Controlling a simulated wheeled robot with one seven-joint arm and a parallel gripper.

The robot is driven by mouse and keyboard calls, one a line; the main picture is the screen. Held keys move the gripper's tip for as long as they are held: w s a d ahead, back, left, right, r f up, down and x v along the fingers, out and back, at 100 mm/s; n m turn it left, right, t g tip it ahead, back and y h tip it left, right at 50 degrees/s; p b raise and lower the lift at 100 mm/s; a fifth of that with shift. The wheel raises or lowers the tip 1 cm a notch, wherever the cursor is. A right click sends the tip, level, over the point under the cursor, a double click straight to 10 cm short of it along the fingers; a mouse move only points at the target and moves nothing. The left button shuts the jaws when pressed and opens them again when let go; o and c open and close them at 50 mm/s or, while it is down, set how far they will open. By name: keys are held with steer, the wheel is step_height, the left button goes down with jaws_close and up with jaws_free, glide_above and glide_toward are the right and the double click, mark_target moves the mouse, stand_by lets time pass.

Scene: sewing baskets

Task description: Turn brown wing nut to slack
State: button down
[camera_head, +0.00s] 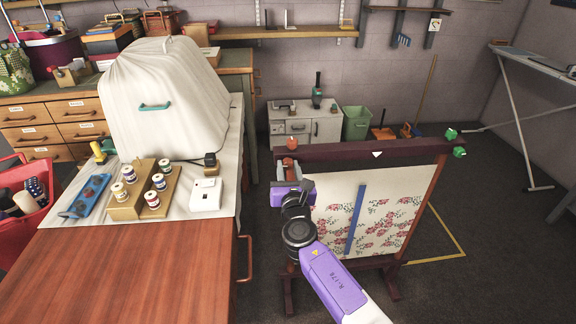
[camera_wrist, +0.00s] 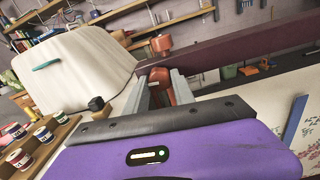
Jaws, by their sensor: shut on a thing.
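The brown wing nut (camera_wrist: 160,76) sits at the left end of the dark red-brown top bar of a fabric frame. In the wrist view it lies between the two grey fingers of my gripper (camera_wrist: 161,88), which is shut on it. Its lower part is hidden by the fingers. In the head view my purple gripper (camera_head: 287,176) is at the frame's upper left corner, with the nut (camera_head: 290,162) just at its fingertips. A similar orange-red knob (camera_head: 292,142) stands just above it on the bar (camera_head: 350,150).
Two green knobs (camera_head: 459,152) are at the bar's right end. Flowered cloth (camera_head: 385,222) with a blue strip (camera_head: 355,220) hangs below the bar. A wooden table (camera_head: 130,265) with thread spools and a covered machine (camera_head: 160,100) stands left. Dark floor is open at right.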

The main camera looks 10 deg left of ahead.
steer(key=shift+f+n, duration=0.15)
steer(key=shift+n, duration=0.45)
steer(key=c, duration=1.1)
jaws_free()
steer(key=shift+o, duration=0.2)
steer(key=shift+s+p, duration=0.1)
steer(key=shift+p, duration=0.2)
steer(key=p+v, duration=0.3)
steer(key=v, duration=0.4)
steer(key=shift+s, duration=0.35)
steer(key=shift+d, duration=0.1)
